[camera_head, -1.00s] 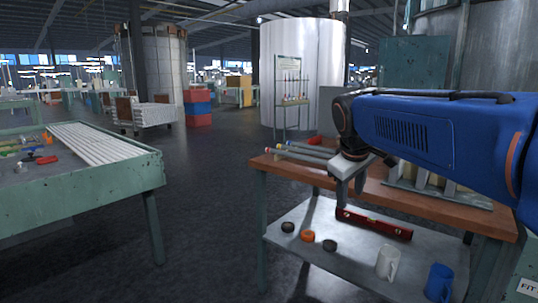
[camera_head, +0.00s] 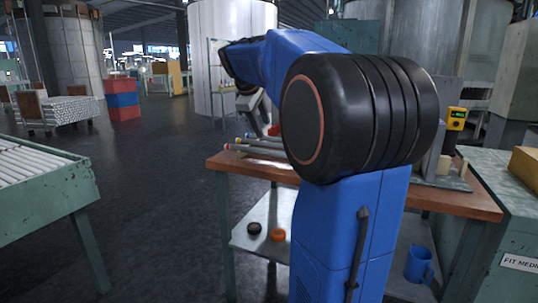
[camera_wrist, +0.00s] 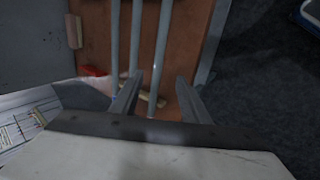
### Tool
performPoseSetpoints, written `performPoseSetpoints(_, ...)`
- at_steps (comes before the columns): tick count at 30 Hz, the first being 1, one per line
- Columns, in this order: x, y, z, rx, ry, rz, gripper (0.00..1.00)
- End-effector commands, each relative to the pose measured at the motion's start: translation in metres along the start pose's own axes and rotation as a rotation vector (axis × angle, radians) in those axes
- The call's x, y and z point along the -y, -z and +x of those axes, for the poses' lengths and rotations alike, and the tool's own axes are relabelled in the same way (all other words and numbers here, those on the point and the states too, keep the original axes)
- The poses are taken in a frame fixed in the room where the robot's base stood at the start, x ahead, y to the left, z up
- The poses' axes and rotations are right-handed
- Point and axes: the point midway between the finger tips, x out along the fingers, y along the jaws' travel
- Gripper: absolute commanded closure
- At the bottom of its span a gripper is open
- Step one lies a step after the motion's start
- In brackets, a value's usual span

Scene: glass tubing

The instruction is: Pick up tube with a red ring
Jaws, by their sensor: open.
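Several grey tubes lie side by side on the brown bench top, with small coloured rings at their left ends in the head view. The nearest one, the tube with a red ring (camera_head: 245,150), seems to carry the red; the rings are tiny, so I am not certain. In the wrist view, three tubes run up and down, and the rightmost tube (camera_wrist: 161,50) lines up between my fingertips. No ring shows there. My gripper (camera_wrist: 160,82) is open and empty above the tubes. In the head view it is partly hidden behind my arm.
The brown bench top (camera_head: 225,163) has an edge with dark floor beyond it in the wrist view. A blue mug (camera_head: 418,264) and an orange roll (camera_head: 278,235) are on the lower shelf.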

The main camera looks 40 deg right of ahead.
Motion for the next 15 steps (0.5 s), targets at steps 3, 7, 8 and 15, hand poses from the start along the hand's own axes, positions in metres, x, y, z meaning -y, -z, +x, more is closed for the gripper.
performPoseSetpoints(3, 0.001, 0.000, 0.023, 0.001, 0.002, 0.000, 0.58)
performPoseSetpoints(7, 0.001, -0.001, 0.046, 0.002, 0.002, 0.000, 0.58)
performPoseSetpoints(8, 0.001, -0.001, 0.051, 0.002, 0.003, 0.000, 0.58)
performPoseSetpoints(15, 0.001, 0.000, 0.086, 0.001, 0.002, 0.000, 0.58)
